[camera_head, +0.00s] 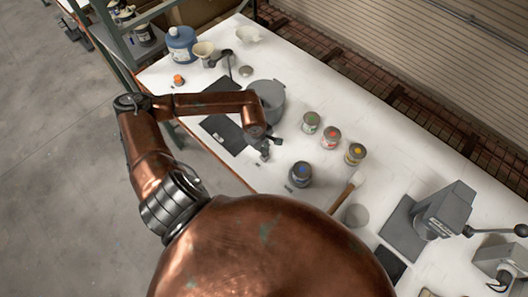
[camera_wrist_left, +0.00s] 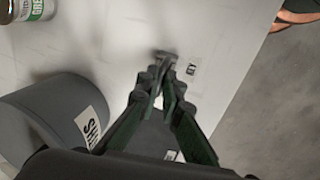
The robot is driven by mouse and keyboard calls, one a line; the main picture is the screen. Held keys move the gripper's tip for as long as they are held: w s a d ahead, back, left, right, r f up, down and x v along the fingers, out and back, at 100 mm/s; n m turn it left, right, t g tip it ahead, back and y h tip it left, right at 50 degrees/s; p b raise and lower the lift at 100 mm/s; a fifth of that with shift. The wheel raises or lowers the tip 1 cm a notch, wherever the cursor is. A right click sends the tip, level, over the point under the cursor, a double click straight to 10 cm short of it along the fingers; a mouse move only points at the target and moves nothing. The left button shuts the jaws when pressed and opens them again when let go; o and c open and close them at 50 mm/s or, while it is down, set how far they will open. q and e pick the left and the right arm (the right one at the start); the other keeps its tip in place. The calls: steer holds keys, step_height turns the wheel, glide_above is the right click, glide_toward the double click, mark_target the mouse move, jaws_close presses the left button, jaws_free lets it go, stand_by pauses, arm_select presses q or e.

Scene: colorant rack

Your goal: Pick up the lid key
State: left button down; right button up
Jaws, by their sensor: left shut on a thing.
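The lid key (camera_wrist_left: 166,57) is a small dark grey piece at the fingertips in the left wrist view, mostly hidden by the fingers. A small printed label ending in "EY" (camera_wrist_left: 191,69) lies on the white table just right of it. My left gripper (camera_wrist_left: 163,88) is shut on the key, low over the table; I cannot tell whether the key touches the surface. In the head view my left gripper (camera_head: 265,152) is in front of the grey pot, near the dark mat (camera_head: 217,128). My right gripper is not in view.
A grey pot (camera_head: 268,97) stands close to the left arm. A brush (camera_head: 347,190) and a grey press (camera_head: 445,210) are further right. A blue jug (camera_head: 181,45) stands at upper left.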

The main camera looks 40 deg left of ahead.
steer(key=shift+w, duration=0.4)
arm_select(q)
steer(key=shift+r, duration=0.1)
steer(key=shift+r, duration=0.6)
steer(key=s+a+r+b, duration=0.1)
steer(key=s+a+r, duration=0.3)
steer(key=s+r, duration=0.7)
steer(key=shift+s+r, duration=0.35)
steer(key=shift+s, duration=0.85)
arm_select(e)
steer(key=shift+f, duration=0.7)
arm_select(q)
steer(key=c, duration=2.6)
jaws_free()
jaws_close()
